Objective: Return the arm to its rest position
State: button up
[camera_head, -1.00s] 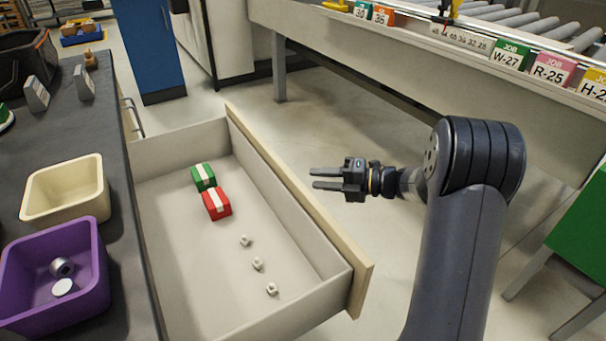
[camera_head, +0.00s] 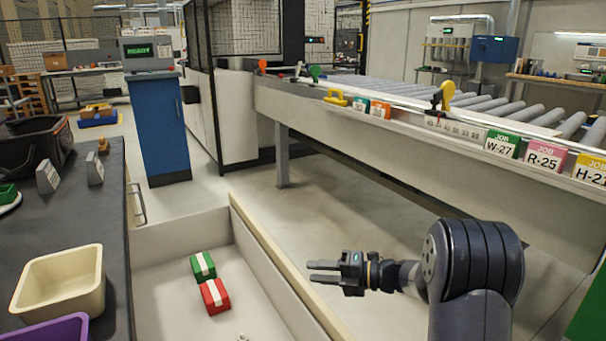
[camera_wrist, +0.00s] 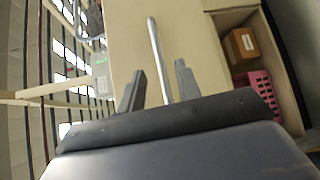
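My gripper (camera_head: 324,272) is at the lower middle right in the head view, held in the air beside the open drawer's front panel, its fingers pointing left. The two fingers stand apart with a gap between them and nothing in it. In the wrist view my gripper (camera_wrist: 155,88) also shows its fingers spread and empty. My dark arm bends down behind it at the lower right.
An open drawer (camera_head: 160,300) holds a green box (camera_head: 203,266) and a red box (camera_head: 214,296). A cream bin (camera_head: 58,282) and a purple bin (camera_head: 50,331) stand on the dark counter. A roller conveyor (camera_head: 470,105) runs across the right. Floor between is clear.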

jog(key=b+x, duration=0.1)
jog(key=x, duration=0.5)
jog(key=shift+w+a+f, duration=0.1)
jog(key=shift+a, duration=0.15)
jog(key=shift+s+a, duration=0.25)
jog(key=shift+a, duration=0.05)
